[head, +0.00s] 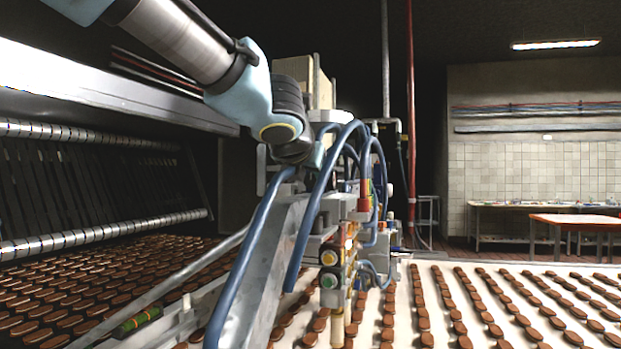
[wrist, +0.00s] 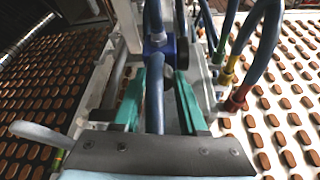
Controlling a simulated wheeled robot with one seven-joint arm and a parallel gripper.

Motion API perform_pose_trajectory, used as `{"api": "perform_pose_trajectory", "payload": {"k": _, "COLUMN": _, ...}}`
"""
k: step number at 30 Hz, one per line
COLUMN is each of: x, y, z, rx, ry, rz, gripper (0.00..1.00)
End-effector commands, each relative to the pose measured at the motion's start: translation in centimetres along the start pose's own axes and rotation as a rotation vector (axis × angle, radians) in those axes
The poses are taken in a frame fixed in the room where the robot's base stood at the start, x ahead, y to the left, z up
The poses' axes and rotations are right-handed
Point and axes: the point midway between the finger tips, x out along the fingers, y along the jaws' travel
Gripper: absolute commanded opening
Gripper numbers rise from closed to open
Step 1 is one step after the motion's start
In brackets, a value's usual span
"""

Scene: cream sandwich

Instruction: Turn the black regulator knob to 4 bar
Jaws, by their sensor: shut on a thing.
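In the wrist view, the teal fingers of my gripper (wrist: 167,72) reach forward to a blue regulator body (wrist: 168,47). A blue-grey hose (wrist: 155,105) runs down the picture between the fingers and hides much of the gap. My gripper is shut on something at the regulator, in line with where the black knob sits. The knob itself cannot be made out clearly, and its pressure reading is not legible. In the head view, my wrist comes down behind the blue hoses (head: 322,195), and the fingertips are hidden there.
Blue hoses with red, yellow and green fittings (wrist: 230,85) stand close on the right of my gripper. A grey metal frame (head: 265,265) and round push buttons (head: 328,258) are near. Rows of brown biscuits lie on the belts on both sides.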

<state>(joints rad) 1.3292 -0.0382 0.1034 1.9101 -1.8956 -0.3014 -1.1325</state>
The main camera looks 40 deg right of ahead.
Motion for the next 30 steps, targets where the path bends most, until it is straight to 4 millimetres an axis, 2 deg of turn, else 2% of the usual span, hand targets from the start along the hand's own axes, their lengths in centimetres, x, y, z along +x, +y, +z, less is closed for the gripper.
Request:
{"api": "perform_pose_trajectory", "payload": {"k": 1, "x": 0.0, "y": -0.1, "z": -0.1, "rx": 0.0, "ry": 0.002, "rz": -0.001, "gripper": 0.45}}
{"api": "perform_pose_trajectory", "payload": {"k": 8, "x": 0.0, "y": 0.0, "z": -0.1, "rx": -0.001, "ry": 0.001, "rz": -0.001, "gripper": 0.71}}
{"api": "perform_pose_trajectory", "payload": {"k": 17, "x": -0.2, "y": 0.0, "z": 0.0, "rx": -0.002, "ry": 0.0, "rz": -0.001, "gripper": 0.72}}
{"api": "perform_pose_trajectory", "payload": {"k": 23, "x": -2.9, "y": 0.1, "z": 0.1, "rx": -0.003, "ry": -0.002, "rz": -0.001, "gripper": 0.72}}
{"api": "perform_pose_trajectory", "payload": {"k": 30, "x": -7.7, "y": 0.0, "z": 0.1, "rx": -0.004, "ry": -0.003, "rz": -0.002, "gripper": 0.72}}
